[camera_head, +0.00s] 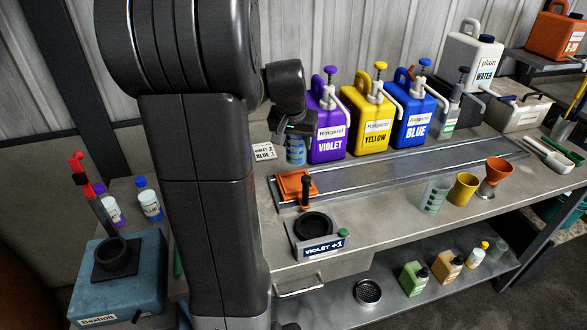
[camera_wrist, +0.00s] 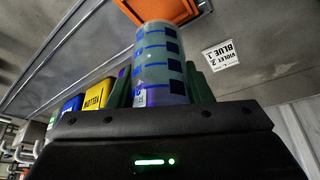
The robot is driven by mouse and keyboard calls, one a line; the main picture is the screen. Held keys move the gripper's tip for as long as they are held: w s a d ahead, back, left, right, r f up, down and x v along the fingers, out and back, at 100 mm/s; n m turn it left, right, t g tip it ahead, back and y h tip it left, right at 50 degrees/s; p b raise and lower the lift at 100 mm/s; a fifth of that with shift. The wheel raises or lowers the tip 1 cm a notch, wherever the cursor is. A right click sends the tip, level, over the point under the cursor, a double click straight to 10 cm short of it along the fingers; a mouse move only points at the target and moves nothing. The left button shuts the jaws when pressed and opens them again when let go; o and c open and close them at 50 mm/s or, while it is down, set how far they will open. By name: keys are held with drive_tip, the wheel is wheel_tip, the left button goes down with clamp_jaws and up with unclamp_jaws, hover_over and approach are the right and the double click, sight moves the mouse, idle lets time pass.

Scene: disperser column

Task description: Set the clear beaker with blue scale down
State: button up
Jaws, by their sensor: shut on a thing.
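The clear beaker with blue scale (camera_head: 295,152) is at the back left of the bench, between a small white card (camera_head: 264,152) and the violet jug (camera_head: 326,128). My gripper (camera_head: 296,128) is shut on it from above in the head view, partly hiding its upper part. In the wrist view the beaker (camera_wrist: 160,62), with its blue bands, stands between the two green fingers (camera_wrist: 160,88). A violet tint shows at its near end; I cannot tell if that is liquid. I cannot tell whether its base touches the bench.
Yellow (camera_head: 367,120) and blue (camera_head: 412,118) pump jugs stand right of the violet one. An orange plate (camera_head: 296,184) and a metal rail (camera_head: 400,168) lie in front.

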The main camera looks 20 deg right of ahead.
sight(296, 163)
wheel_tip(296, 163, down, 8)
drive_tip(key=shift+r, duration=0.15)
idle(0.3)
drive_tip(key=o, duration=1)
drive_tip(key=shift+o, duration=0.2)
drive_tip(key=shift+s+r, duration=0.1)
drive_tip(key=shift+r, duration=0.15)
drive_tip(key=v, duration=1.1)
drive_tip(key=shift+s+r, duration=0.1)
drive_tip(key=shift+r, duration=0.2)
